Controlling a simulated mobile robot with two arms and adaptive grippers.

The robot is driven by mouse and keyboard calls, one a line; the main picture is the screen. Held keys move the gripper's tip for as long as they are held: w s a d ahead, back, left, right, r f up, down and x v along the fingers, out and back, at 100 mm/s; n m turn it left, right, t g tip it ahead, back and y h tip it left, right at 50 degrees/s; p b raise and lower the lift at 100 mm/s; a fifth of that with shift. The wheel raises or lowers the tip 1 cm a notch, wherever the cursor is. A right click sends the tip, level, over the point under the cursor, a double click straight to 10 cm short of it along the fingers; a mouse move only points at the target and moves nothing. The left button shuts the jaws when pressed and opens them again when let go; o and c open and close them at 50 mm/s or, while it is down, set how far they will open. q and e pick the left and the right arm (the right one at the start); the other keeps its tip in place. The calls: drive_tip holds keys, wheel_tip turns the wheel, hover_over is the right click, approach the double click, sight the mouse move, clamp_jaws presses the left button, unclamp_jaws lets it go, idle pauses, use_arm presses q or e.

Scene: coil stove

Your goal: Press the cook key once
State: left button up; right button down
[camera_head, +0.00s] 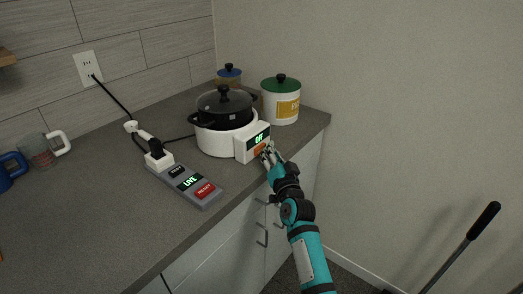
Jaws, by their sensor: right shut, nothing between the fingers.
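The white coil stove (216,143) stands on the grey counter near its far right corner, with a black lidded pot (224,104) on top. Its front control box (242,151) has a green-lit display (258,138) and an orange key (261,149) below it. The display text looks like "OFF" but is too small to be sure. My right gripper (269,154) is shut and empty, with its fingertips at the lower right of the orange key. I cannot tell whether they touch it; they partly cover that corner. My left gripper is out of view.
A grey power strip (206,201) with a green "LIVE" display and a red key lies in front of the stove, with plugs and a black cord to the wall outlet (88,68). Canisters (281,105) stand behind the stove. Mugs (37,152) sit at the left. The front counter is clear.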

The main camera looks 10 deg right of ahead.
drive_tip(key=shift+w+a, duration=0.3)
drive_tip(key=shift+w, duration=0.1)
idle(0.5)
drive_tip(key=shift+s, duration=0.1)
drive_tip(key=shift+s+d+p, duration=0.4)
drive_tip(key=shift+s+d, duration=0.15)
drive_tip(key=shift+s, duration=0.05)
idle(0.3)
drive_tip(key=s+d+p, duration=0.1)
drive_tip(key=s, duration=0.1)
drive_tip(key=s+d, duration=0.2)
drive_tip(key=shift+p, duration=0.4)
idle(0.5)
